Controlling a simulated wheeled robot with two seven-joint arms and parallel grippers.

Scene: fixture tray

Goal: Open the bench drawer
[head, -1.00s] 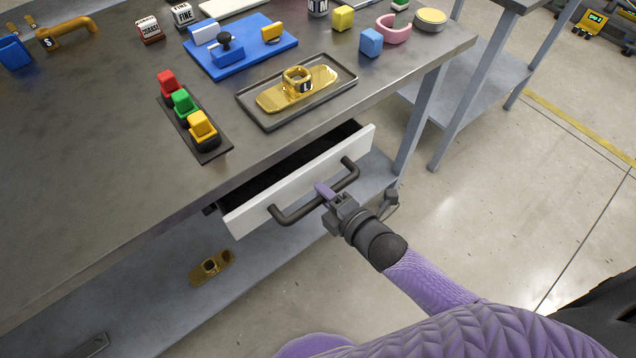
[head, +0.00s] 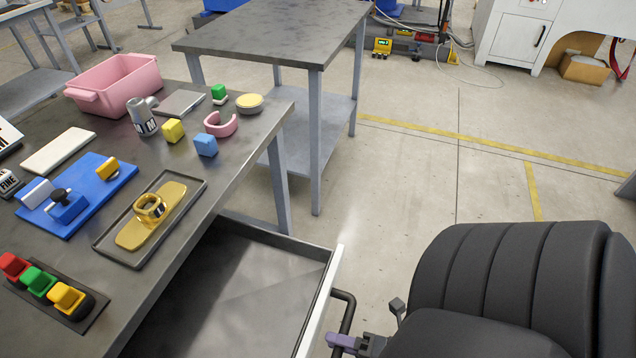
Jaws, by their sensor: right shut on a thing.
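The bench drawer (head: 240,290) is pulled far out from under the metal bench (head: 190,235), and its grey interior looks empty. Its white front panel (head: 322,300) stands well away from the bench edge. A dark bar handle (head: 347,312) is on the outer side of the panel; its lower part is cut off by the picture edge. My left gripper is not in view.
On the bench are a tray (head: 112,250) with a gold part, a blue board (head: 90,205), coloured blocks, a pink ring (head: 221,131) and a pink bin (head: 120,85). A second table (head: 280,30) stands behind.

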